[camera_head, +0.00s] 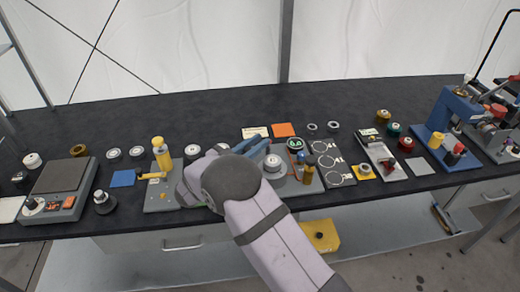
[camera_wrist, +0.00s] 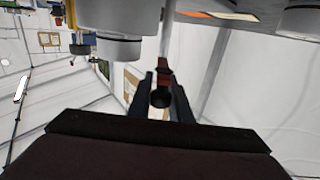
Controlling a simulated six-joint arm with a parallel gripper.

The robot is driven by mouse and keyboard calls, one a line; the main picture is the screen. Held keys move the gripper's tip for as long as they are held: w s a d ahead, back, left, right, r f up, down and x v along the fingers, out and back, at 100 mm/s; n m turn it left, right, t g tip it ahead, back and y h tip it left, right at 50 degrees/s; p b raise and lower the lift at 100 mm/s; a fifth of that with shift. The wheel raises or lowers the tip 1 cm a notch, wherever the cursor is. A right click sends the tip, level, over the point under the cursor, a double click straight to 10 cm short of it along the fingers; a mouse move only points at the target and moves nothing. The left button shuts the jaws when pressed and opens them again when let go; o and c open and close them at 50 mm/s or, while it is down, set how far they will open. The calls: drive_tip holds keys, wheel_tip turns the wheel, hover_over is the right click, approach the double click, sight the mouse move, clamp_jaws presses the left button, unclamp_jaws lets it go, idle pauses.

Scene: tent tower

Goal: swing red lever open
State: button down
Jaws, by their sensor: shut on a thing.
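My gripper (camera_head: 262,147) is over the middle of the bench, beside a grey fixture (camera_head: 308,184) with a silver round part (camera_head: 272,161) on it. In the wrist view my gripper (camera_wrist: 163,88) has its two dark fingers on either side of the red lever (camera_wrist: 164,66). The lever ends in a dark round knob (camera_wrist: 160,98) between the fingers, and the gripper is shut on it.
A yellow-topped post (camera_head: 160,152) on a grey plate stands to the left. A dial with a green display (camera_head: 295,144) and a board with white rings (camera_head: 331,163) are close on the right. A blue press (camera_head: 447,120) is farther right. The bench's back strip is mostly clear.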

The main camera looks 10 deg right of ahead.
drive_tip(key=shift+w+a+m+g+h+b, duration=0.1)
drive_tip(key=shift+w+m+g+h+b, duration=0.1)
drive_tip(key=shift+m+g+h+b, duration=0.45)
drive_tip(key=shift+w+a+m+g+h+b, duration=0.2)
drive_tip(key=shift+m+g+b, duration=0.3)
drive_tip(key=shift+g, duration=0.4)
drive_tip(key=shift+w+a+m+g+h+b, duration=0.1)
drive_tip(key=shift+w+m+g+h+b, duration=0.15)
drive_tip(key=shift+m+g+h+b, duration=0.4)
drive_tip(key=shift+w+m+g+b, duration=0.15)
drive_tip(key=shift+m+g+b, duration=0.2)
drive_tip(key=shift+g, duration=0.35)
drive_tip(key=shift+w+r+m+g+b, duration=0.2)
drive_tip(key=shift+m+g+b, duration=0.2)
drive_tip(key=shift+g, duration=0.2)
drive_tip(key=c, duration=1.6)
unclamp_jaws()
drive_tip(key=shift+f, duration=0.1)
drive_tip(key=shift+r+b, duration=0.35)
drive_tip(key=shift+r, duration=4.7)
